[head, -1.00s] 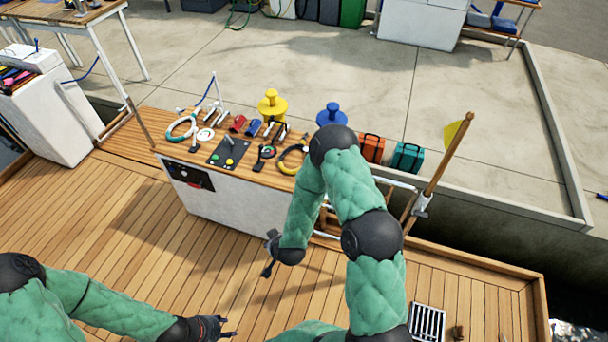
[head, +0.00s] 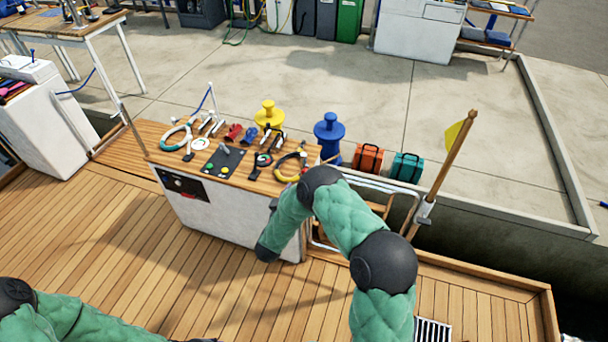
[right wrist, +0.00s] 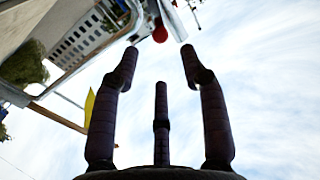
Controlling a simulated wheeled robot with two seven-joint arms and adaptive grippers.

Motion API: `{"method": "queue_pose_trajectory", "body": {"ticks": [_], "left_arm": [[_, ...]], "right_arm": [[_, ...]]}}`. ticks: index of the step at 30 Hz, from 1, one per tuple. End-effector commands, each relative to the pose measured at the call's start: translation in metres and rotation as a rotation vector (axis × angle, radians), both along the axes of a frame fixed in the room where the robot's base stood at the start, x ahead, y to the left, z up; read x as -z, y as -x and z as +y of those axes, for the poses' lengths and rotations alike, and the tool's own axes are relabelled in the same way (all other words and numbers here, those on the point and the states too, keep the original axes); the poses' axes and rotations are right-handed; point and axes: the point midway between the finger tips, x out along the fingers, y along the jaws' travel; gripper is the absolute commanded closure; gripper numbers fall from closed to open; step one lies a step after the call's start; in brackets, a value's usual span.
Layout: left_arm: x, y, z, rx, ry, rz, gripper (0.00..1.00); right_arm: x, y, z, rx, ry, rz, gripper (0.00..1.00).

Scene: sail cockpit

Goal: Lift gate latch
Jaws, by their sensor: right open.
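The gate (head: 408,190) is a pale tubular frame right of the console in the head view, partly hidden by my right arm. A grey metal fitting (head: 425,210) sits at the foot of the wooden pole beside it; I cannot tell whether it is the latch. In the right wrist view, my right gripper (right wrist: 160,55) is open and empty, fingers pointing up. A red ball-shaped knob (right wrist: 160,34) beside metal parts shows beyond its fingertips, not gripped. The right gripper is hidden in the head view. Only a dark sliver of my left gripper (head: 203,340) shows at the bottom edge.
The console (head: 225,213) carries rope rings, a control panel (head: 222,160) and small hardware. The wooden deck (head: 110,235) at left is clear.

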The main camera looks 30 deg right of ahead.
Motion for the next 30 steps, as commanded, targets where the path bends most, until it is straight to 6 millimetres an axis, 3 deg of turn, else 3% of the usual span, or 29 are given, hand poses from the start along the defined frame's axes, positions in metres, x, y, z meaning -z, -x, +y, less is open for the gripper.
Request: {"method": "queue_pose_trajectory", "body": {"ticks": [13, 28, 30], "left_arm": [[0.020, 0.000, 0.000, 0.000, 0.000, 0.000, 0.57], [0.023, 0.000, 0.000, 0.000, 0.000, 0.000, 0.57], [0.023, 0.000, 0.000, 0.000, 0.000, 0.000, 0.57]], "right_arm": [[0.002, -0.048, -0.057, 0.000, -0.003, 0.000, 0.56], [0.001, -0.058, -0.068, -0.003, -0.002, 0.001, 0.56], [0.001, -0.058, -0.068, -0.003, -0.002, 0.001, 0.73]]}}
